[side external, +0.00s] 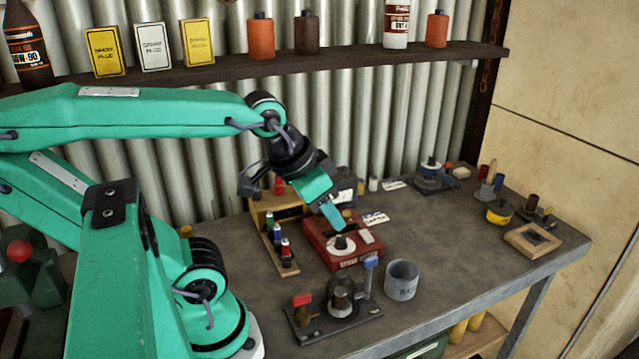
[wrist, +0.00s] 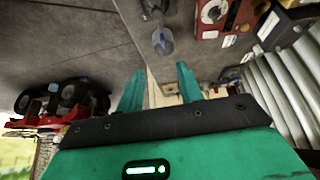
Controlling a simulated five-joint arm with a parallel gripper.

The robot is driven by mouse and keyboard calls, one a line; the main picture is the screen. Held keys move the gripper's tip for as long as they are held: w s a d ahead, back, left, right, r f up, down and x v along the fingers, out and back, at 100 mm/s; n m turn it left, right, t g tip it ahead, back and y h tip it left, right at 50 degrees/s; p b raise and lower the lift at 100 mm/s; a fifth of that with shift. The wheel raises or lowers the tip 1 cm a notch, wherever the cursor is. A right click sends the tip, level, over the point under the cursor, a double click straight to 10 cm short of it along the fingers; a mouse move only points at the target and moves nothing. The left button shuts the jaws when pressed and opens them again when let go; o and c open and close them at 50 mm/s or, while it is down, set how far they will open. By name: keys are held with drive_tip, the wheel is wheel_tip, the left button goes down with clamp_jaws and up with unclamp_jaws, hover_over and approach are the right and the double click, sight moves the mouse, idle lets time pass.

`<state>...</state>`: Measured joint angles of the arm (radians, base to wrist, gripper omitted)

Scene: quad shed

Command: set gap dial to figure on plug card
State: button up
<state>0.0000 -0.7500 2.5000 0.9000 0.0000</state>
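A red box (side external: 325,258) stands mid-bench with a white round dial (side external: 341,245) and dark central knob on top. The box also shows in the wrist view (wrist: 233,17), with its dial (wrist: 213,11) at the upper right. A small white card with dark print (side external: 375,218) lies behind the box; its figure is too small to read. My gripper (side external: 333,217) points down and overlaps the back of the box in the side view. In the wrist view its fingers (wrist: 158,85) are spread apart with nothing held, away from the dial. The dial's setting is unreadable.
A rack of coloured-top pieces (side external: 281,250) stands left of the box. A dark fixture (side external: 340,303) and a grey cup (side external: 401,280) stand in front. Another card (side external: 393,185) lies farther back. A wooden tray (side external: 533,241) is at right; the bench between is clear.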

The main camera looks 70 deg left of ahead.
drive_tip(key=shift+o, duration=1)
drive_tip(key=n+g, duration=0.6)
drive_tip(key=n, duration=1.4)
hover_over(341, 237)
wheel_tip(341, 237, down, 11)
drive_tip(key=shift+f, duration=0.2)
drive_tip(key=shift+a+f, duration=0.1)
drive_tip(key=shift+f, duration=0.05)
drive_tip(key=shift+f, duration=3.9)
